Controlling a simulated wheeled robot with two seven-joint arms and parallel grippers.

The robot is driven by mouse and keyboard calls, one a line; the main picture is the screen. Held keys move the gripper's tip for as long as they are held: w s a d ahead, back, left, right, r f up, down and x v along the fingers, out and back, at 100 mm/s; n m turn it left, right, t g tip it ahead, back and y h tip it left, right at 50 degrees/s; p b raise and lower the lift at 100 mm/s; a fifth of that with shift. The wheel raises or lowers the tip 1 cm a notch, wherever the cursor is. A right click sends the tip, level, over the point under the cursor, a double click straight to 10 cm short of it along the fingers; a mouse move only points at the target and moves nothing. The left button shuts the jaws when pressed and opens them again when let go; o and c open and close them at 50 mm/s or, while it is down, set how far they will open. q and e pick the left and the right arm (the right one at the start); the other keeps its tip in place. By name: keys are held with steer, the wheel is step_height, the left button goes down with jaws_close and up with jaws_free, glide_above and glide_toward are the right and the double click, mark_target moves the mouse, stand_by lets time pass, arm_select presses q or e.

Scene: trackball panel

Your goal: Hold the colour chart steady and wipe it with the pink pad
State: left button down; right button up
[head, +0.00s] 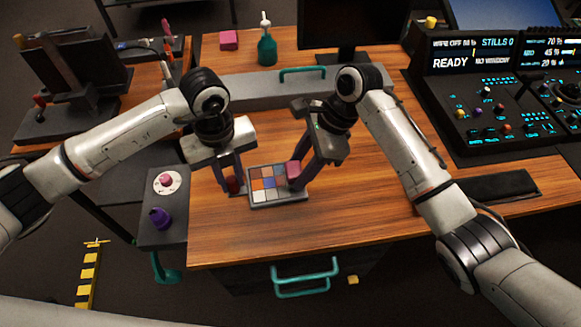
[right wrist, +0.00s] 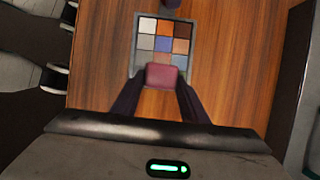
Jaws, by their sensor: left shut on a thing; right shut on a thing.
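The colour chart (head: 283,203), a grey-framed board with several coloured squares, lies on the wooden table; it also shows in the right wrist view (right wrist: 136,46). My left gripper (head: 232,187) is shut at the chart's left edge; a dark red piece shows between its fingers. A dark fingertip of it (right wrist: 172,4) shows at the chart's far edge in the right wrist view. My right gripper (head: 298,178) is shut on the pink pad (head: 293,169). The pad (right wrist: 162,75) overlaps the chart's near edge in the right wrist view; whether it touches the surface I cannot tell.
A green bottle (head: 267,50) and a pink block (head: 229,39) stand at the back. A grey case with a green handle (head: 302,72) lies behind the arms. A lit control console (head: 490,110) is at right. A side shelf (head: 164,232) holds a purple knob (head: 160,217).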

steer(key=shift+d, duration=0.2)
steer(key=shift+r, duration=3)
steer(key=shift+r, duration=0.1)
step_height(320, 180, up, 3)
steer(key=shift+f, duration=0.1)
